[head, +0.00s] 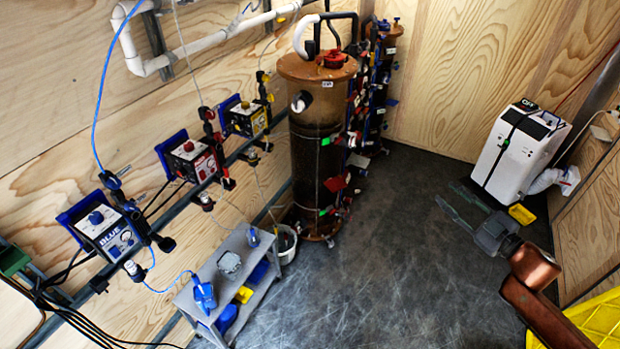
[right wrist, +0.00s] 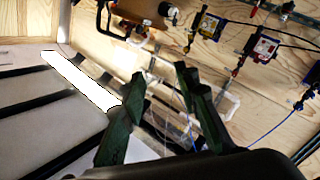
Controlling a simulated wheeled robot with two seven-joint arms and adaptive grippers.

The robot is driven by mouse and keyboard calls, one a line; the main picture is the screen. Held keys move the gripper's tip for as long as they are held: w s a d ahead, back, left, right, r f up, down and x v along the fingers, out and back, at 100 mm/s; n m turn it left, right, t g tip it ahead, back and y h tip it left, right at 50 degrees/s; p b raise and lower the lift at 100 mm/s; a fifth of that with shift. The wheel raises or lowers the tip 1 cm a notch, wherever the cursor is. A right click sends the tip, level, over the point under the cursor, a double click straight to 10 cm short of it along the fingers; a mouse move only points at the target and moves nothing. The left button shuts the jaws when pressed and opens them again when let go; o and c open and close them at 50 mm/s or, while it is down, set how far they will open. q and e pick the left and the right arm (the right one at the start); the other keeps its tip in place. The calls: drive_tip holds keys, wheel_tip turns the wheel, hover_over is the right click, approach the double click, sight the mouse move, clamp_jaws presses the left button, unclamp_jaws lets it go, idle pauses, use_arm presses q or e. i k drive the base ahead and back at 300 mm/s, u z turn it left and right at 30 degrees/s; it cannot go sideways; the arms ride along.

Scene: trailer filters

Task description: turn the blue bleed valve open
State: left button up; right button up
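A control box labelled BLUE (head: 108,231) is mounted on the left wall in the head view, with a blue knob (head: 96,217) on its face. A blue fitting (head: 110,181) sits above it, where a blue hose (head: 97,110) comes down. I cannot tell for sure which part is the bleed valve or how it is turned. My right gripper (head: 448,195) is far to the right of the box, over bare floor, with its fingers apart and nothing between them. The right wrist view shows its dark green fingers (right wrist: 160,75) spread. My left gripper is out of view.
Red (head: 194,161) and yellow (head: 244,117) boxes hang beside the blue one. A brown filter tank (head: 317,160) stands at centre. A grey cart (head: 230,262) stands below the boxes. A white machine (head: 518,150) is at right. The middle floor is clear.

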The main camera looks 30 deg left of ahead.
sight(130, 207)
drive_tip(key=z, duration=1.2)
drive_tip(key=k, duration=1.45)
drive_tip(key=u, duration=2.35)
